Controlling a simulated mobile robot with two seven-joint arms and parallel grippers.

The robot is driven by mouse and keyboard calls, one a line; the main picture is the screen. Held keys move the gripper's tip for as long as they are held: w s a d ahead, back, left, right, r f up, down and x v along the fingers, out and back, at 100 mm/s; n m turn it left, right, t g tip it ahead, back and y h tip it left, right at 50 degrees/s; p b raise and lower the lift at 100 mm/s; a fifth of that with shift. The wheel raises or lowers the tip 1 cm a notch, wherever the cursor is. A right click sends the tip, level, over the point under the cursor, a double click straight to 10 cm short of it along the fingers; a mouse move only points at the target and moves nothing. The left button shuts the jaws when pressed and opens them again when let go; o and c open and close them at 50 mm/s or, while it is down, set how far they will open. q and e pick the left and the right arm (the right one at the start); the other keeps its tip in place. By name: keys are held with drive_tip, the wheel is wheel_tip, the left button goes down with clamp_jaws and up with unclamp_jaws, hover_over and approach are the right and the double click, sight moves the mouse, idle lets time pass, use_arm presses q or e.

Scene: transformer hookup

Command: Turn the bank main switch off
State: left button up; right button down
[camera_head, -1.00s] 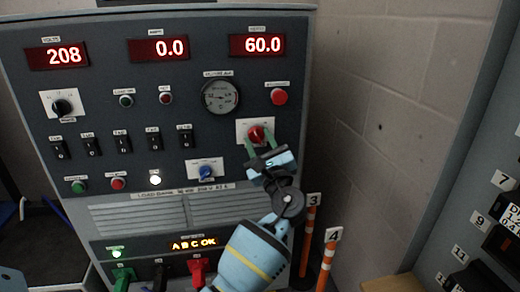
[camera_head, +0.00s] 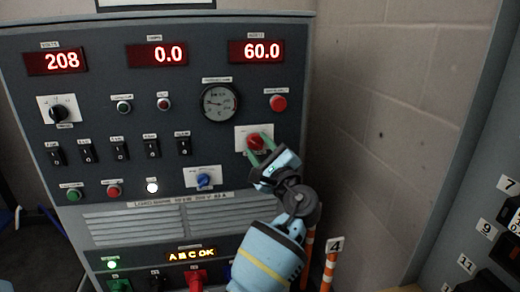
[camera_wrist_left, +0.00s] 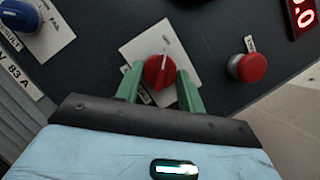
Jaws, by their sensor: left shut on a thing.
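A red rotary switch knob (camera_head: 255,141) sits on a white plate (camera_head: 241,134) at the right of the dark panel. I take it for the bank main switch; its lettering is too small to read. In the left wrist view the red knob (camera_wrist_left: 159,71) has a pale pointer line, and the white plate is tilted. My left gripper (camera_head: 261,150) has its green fingers on either side of the knob and is shut on it. The fingers hide part of the knob and plate. My right gripper is not in view.
A blue knob (camera_head: 204,180) is to the lower left and a red push button (camera_head: 278,103) above. A round gauge (camera_head: 220,102) is at the upper left. The displays read 208 (camera_head: 56,62), 0.0 and 60.0. A block wall (camera_head: 385,130) stands to the right.

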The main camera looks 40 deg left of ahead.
use_arm(q)
drive_tip(key=o, duration=0.9)
drive_tip(key=shift+o, duration=0.3)
drive_tip(key=shift+d, duration=0.1)
drive_tip(key=shift+s+d+f, duration=0.15)
drive_tip(key=shift+d, duration=0.2)
drive_tip(key=v, duration=0.7)
drive_tip(key=shift+a, duration=0.1)
